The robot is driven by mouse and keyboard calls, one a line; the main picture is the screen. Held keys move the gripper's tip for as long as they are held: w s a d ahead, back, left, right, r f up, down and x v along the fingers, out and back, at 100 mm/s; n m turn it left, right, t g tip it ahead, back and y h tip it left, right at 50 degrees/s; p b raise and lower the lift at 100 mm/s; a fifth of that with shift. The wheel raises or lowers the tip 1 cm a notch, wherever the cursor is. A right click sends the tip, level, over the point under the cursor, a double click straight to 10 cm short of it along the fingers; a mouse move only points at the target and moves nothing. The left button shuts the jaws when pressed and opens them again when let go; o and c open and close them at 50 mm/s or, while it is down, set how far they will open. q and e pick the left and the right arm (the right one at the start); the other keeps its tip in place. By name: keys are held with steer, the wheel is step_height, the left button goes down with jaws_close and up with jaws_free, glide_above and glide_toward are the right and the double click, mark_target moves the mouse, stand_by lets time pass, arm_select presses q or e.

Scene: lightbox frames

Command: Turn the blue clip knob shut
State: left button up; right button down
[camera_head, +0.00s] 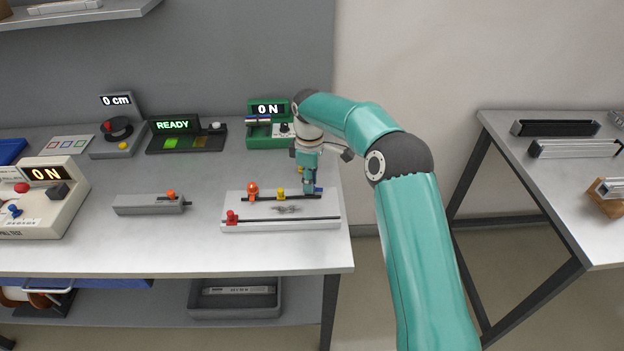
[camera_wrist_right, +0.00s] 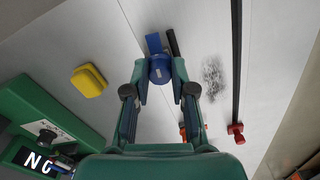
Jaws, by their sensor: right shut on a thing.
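The white frame board (camera_head: 290,223) lies near the table's right front corner, with two dark rails along it. The blue clip knob (camera_head: 318,190) is at the right end of the back rail. In the right wrist view the blue knob (camera_wrist_right: 159,70) sits between the two fingertips. My right gripper (camera_head: 309,187) comes down on it from above and is shut on it. An orange knob (camera_head: 252,189) and a yellow knob (camera_head: 280,193) stand further left along the back rail. A red knob (camera_head: 232,216) is at the front rail's left end. My left gripper is not in view.
A green device (camera_head: 268,136) reading ON stands behind the board. A grey slider block (camera_head: 150,205) lies to its left, and a cream ON box (camera_head: 45,205) stands at far left. A yellow block (camera_wrist_right: 88,80) shows beside the gripper. A second table (camera_head: 590,200) stands right, across a gap.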

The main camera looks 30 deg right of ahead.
steer(key=m, duration=0.4)
steer(key=shift+p, duration=0.35)
steer(key=m, duration=0.4)
steer(key=shift+a+m, duration=0.1)
steer(key=shift+m, duration=0.2)
steer(key=m, duration=0.4)
steer(key=shift+m, duration=2)
steer(key=c, duration=1)
jaws_free()
steer(key=shift+o, duration=0.2)
steer(key=shift+r, duration=0.1)
